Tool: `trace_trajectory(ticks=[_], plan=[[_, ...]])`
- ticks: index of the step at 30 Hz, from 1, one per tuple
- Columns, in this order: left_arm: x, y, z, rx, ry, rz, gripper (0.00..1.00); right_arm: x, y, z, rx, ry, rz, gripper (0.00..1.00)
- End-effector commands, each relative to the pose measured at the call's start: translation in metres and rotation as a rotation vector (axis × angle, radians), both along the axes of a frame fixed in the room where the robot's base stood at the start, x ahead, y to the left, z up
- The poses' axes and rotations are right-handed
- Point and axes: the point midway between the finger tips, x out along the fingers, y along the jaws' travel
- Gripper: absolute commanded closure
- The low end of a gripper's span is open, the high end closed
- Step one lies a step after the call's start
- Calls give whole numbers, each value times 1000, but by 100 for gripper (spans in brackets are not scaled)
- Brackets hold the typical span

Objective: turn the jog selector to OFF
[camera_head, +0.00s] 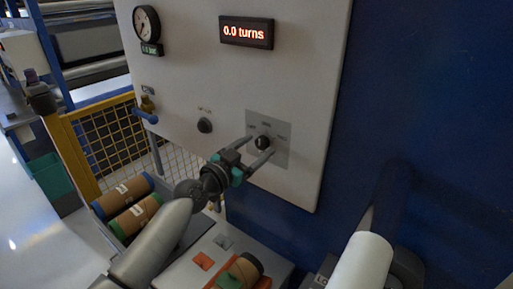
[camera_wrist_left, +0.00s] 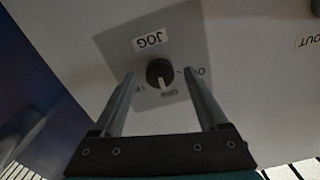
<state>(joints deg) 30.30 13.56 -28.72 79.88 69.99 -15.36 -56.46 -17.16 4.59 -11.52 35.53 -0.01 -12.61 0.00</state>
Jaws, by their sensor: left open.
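The jog selector (camera_head: 263,143) is a small black knob on a grey square plate (camera_head: 281,158), low on the white panel. In the left wrist view the knob (camera_wrist_left: 159,72) shows upside down beside a JOG label (camera_wrist_left: 150,40). Its white pointer line points down in that picture, toward a small label there. Other small labels lie left and right of the knob; the right one is partly hidden by a finger. My left gripper (camera_head: 259,148) is open, with one finger on each side of the knob and a gap visible on both sides. My right gripper is out of view.
The panel (camera_head: 180,85) also carries a gauge (camera_head: 146,23), a display (camera_head: 246,31) reading 0.0 turns, a black knob (camera_head: 205,125) and a blue-handled valve (camera_head: 146,115). Brown rolls (camera_head: 122,194) lie lower left. A yellow mesh fence (camera_head: 105,140) stands behind them.

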Motion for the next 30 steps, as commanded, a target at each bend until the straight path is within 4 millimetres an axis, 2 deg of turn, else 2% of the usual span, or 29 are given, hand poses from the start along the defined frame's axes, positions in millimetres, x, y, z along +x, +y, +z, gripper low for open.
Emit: trace_trajectory(ticks=[11,12,30], plan=[[4,-3,0,0,0,0,24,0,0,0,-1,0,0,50],[4,-3,0,0,0,0,26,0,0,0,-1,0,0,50],[3,-2,0,1,1,0,94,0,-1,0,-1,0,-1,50]])
